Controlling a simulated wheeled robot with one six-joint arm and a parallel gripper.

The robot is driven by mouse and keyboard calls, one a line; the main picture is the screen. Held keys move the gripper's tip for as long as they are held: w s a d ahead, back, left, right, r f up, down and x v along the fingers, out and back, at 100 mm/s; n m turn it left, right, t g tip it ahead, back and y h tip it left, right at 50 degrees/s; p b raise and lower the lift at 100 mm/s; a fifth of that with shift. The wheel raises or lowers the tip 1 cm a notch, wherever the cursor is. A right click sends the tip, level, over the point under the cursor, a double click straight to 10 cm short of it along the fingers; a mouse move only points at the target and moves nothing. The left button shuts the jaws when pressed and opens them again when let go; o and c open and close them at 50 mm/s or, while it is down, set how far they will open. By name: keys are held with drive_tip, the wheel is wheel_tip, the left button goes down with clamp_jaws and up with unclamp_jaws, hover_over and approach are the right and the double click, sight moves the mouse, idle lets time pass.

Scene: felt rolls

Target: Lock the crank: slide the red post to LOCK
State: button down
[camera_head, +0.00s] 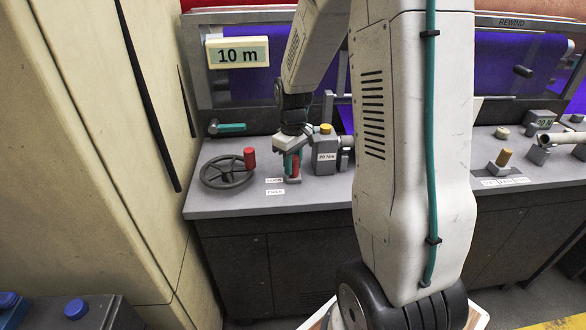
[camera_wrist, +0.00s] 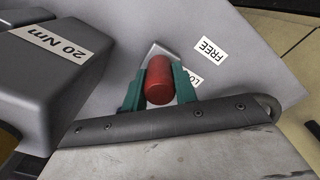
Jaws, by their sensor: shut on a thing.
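The red post (camera_wrist: 159,80) stands between the two teal fingers of my gripper (camera_wrist: 157,88) in the wrist view. My gripper is shut on it. In the head view my gripper (camera_head: 292,163) points down over the bench, with a little red of the post showing between its fingers. The FREE label (camera_wrist: 208,48) is clear in the wrist view. The LOCK label (camera_wrist: 194,82) is partly hidden behind a finger and lies beside the post. The post's foot is hidden, so its exact slide position cannot be told. The crank (camera_head: 227,173) is a dark handwheel with a red handle (camera_head: 249,158).
A grey box labelled 20 Nm (camera_head: 325,150) stands close to the right of my gripper. A 10 m display (camera_head: 238,53) hangs above. A tall beige cabinet (camera_head: 90,130) borders the bench (camera_head: 215,203) on the left. The bench front is clear.

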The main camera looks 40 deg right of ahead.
drive_tip(key=shift+w+d+r, duration=0.1)
drive_tip(key=shift+w+d, duration=0.05)
drive_tip(key=shift+w, duration=0.05)
drive_tip(key=c, duration=1.1)
unclamp_jaws()
drive_tip(key=shift+d, duration=0.1)
wheel_tip(320, 180, up, 8)
drive_tip(key=shift+f, duration=0.15)
